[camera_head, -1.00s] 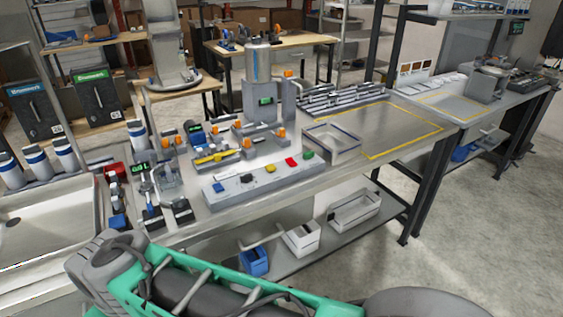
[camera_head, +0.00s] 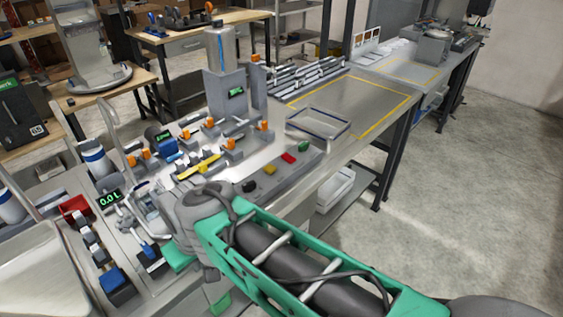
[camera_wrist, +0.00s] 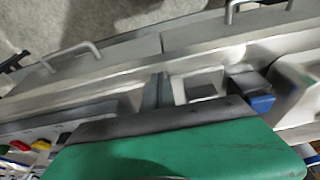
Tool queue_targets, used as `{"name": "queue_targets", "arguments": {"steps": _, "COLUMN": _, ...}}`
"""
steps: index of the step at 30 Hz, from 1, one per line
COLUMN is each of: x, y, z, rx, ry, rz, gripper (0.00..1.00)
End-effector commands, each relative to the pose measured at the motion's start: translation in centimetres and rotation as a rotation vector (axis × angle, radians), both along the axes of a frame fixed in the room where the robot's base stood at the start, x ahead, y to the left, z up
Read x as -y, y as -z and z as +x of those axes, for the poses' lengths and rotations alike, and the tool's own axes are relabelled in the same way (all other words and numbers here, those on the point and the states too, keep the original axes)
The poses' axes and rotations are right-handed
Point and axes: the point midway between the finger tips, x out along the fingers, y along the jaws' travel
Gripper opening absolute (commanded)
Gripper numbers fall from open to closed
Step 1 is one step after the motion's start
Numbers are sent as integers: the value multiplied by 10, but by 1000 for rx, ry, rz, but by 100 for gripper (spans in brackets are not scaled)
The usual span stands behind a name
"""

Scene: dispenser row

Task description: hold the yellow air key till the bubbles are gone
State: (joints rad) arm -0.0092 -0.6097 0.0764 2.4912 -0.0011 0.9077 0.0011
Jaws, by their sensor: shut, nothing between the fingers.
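The yellow air key (camera_head: 269,170) is a small block on the grey key panel, between the red key (camera_head: 288,158) and the black key (camera_head: 249,186). It also shows small at the left edge of the wrist view (camera_wrist: 40,145). My gripper (camera_head: 219,302) hangs low at the bench's front edge, left of the yellow key and apart from it. It is shut and empty; my arm hides most of it. Its green body fills the lower wrist view. A clear upright cylinder (camera_head: 222,50) stands behind the panel; bubbles cannot be made out.
A yellow-handled lever (camera_head: 200,167) and orange-knobbed valves stand behind the panel. A small display (camera_head: 108,200) sits at left, by a red block (camera_head: 75,208). An empty tray (camera_head: 318,124) and a yellow-outlined clear area lie to the right. A white bin (camera_head: 335,188) is on the shelf below.

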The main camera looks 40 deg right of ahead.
Motion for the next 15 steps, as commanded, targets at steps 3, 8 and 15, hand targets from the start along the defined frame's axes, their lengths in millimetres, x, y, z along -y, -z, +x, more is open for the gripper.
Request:
{"name": "queue_targets", "arguments": {"steps": 3, "x": 0, "y": 0, "z": 0, "rx": 0, "ry": 0, "rz": 0, "gripper": 0}}
{"name": "queue_targets", "arguments": {"steps": 8, "x": 3, "y": -1, "z": 0, "rx": -3, "ry": 11, "rz": 0, "gripper": 0}}
{"name": "queue_targets", "arguments": {"steps": 15, "x": 96, "y": -19, "z": -19, "rx": -101, "ry": 341, "rz": 21, "gripper": 0}}
